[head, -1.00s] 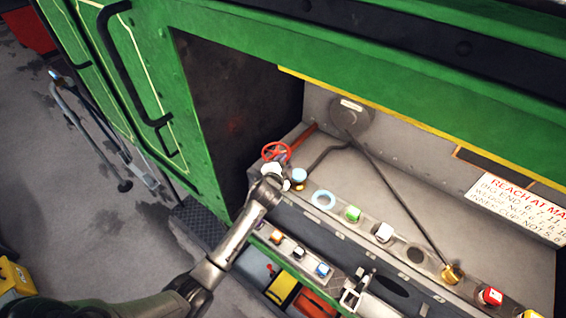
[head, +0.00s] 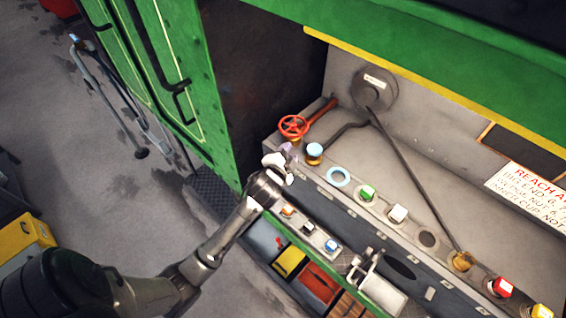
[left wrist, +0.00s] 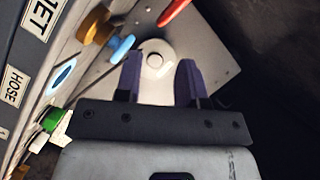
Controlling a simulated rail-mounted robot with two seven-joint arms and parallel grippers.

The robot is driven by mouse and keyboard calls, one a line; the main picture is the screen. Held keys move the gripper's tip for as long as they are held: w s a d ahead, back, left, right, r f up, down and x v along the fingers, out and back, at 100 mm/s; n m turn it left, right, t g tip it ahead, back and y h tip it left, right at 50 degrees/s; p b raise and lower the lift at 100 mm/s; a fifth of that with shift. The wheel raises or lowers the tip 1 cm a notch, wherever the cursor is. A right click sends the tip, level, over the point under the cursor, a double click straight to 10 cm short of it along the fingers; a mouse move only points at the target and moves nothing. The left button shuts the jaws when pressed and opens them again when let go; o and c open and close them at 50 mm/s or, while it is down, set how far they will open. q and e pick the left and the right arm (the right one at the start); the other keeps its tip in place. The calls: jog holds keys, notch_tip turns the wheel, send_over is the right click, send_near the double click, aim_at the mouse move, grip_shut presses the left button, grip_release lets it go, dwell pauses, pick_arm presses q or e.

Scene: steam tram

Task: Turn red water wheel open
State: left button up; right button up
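The red water wheel (head: 293,126) is a small spoked handwheel on a brass stem at the left end of the grey bench. My left gripper (head: 281,158) is just in front of and below it in the head view, apart from its rim. In the left wrist view my left gripper (left wrist: 161,70) has its two dark fingers spread with nothing held. Past them is a pale plate with a round white part. A red piece (left wrist: 173,12) shows at the top edge there; I cannot tell whether it is the wheel or the red pipe. My right gripper is out of view.
A blue-capped brass fitting (head: 314,153) stands close right of the wheel. A light blue ring (head: 339,176), a green block (head: 367,193) and a white block (head: 397,213) follow along the bench. A dark lever (head: 413,185) crosses behind. A green panel (head: 195,95) stands left.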

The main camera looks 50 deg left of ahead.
pick_arm(q)
jog(key=shift+v, duration=2.05)
jog(key=shift+o, duration=0.2)
jog(key=shift+f, duration=0.1)
